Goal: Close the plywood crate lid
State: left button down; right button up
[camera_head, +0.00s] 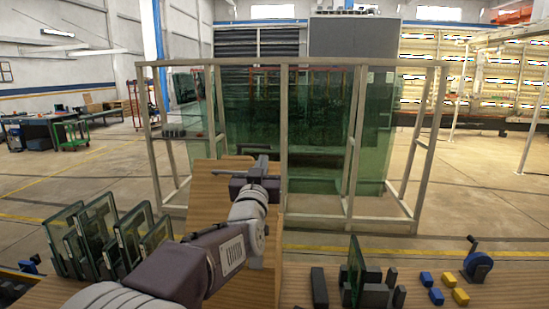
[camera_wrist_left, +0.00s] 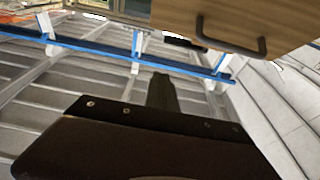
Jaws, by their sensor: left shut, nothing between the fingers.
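The plywood crate (camera_head: 207,200) stands at the middle of the bench in the head view. A tall wooden panel of it rises upright, partly hidden behind my left arm. I cannot tell clearly which part is its lid. In the left wrist view a plywood panel (camera_wrist_left: 190,12) with a dark bar handle (camera_wrist_left: 235,42) fills the upper right. My left gripper (camera_head: 258,168) is in front of the upper part of the wood, shut and empty. Its dark finger (camera_wrist_left: 162,95) points toward the panel in the wrist view, apart from the handle in the picture. My right gripper is not in view.
Glass panes in racks (camera_head: 105,235) stand left of my arm. At right are a small pane (camera_head: 355,265), dark blocks (camera_head: 319,287), blue and yellow blocks (camera_head: 436,296) and a blue dispenser (camera_head: 477,265). A large framed glass rack (camera_head: 310,130) stands behind the bench.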

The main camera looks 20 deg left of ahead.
aim_at(269, 148)
pick_arm(q)
jog(key=p+x, duration=0.2)
jog(key=x, duration=0.2)
jog(key=f+p+x, duration=0.1)
jog(key=p+x, duration=0.1)
jog(key=x, duration=0.2)
jog(key=f+p+x, duration=0.1)
jog(key=p+x, duration=0.1)
jog(key=x, duration=0.2)
jog(key=shift+w+r, duration=0.1)
jog(key=shift+w, duration=0.35)
jog(key=shift+w+a+f+p, duration=0.1)
jog(key=shift+w+f+p, duration=0.2)
jog(key=shift+w+f, duration=0.05)
